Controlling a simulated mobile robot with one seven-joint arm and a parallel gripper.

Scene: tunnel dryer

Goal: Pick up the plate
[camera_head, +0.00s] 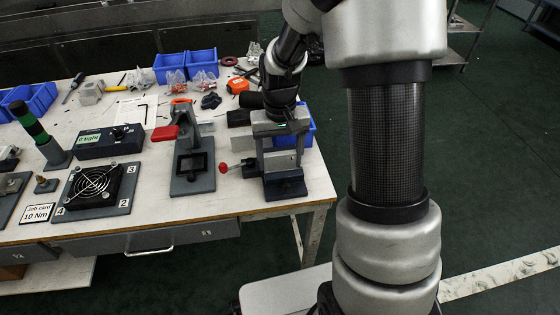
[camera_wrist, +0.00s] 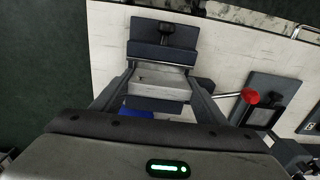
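My gripper (camera_wrist: 160,70) points down over a dark grey fixture at the bench's right end. Its two fingers are spread well apart, one on each side of a light grey block-like piece (camera_wrist: 158,82) that may be the plate. I cannot tell whether the fingers touch it. The fixture's dark base (camera_head: 285,188) shows below my gripper in the head view, and its dark end (camera_wrist: 165,38) shows past the fingertips in the wrist view. A lever with a red ball knob (camera_head: 223,168) sticks out of its side. My gripper partly hides the fixture.
Blue bins (camera_head: 187,66) and loose tools are at the back. The bench's right edge is close to my gripper.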

